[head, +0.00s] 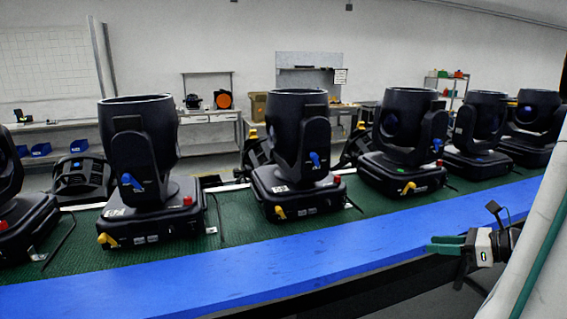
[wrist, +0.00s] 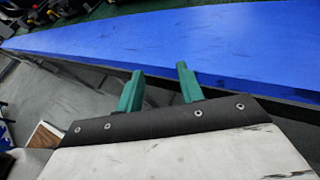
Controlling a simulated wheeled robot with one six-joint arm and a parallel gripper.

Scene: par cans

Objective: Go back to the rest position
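My gripper (wrist: 160,88) has two green fingers that stand apart with nothing between them in the wrist view. In the head view my gripper (head: 430,245) is at the lower right, in front of the blue rail edge, its fingers pointing left. Several black moving-head lights stand in a row on the green belt, among them a left one (head: 140,140), a middle one (head: 297,140) and a right one (head: 405,130). My gripper is apart from all of them.
The blue rail (head: 250,270) runs along the near side of the green belt (head: 235,222); it also crosses the wrist view (wrist: 200,45). Workbenches with blue bins (head: 40,150) stand along the back wall. Grey floor shows below the rail at the lower right.

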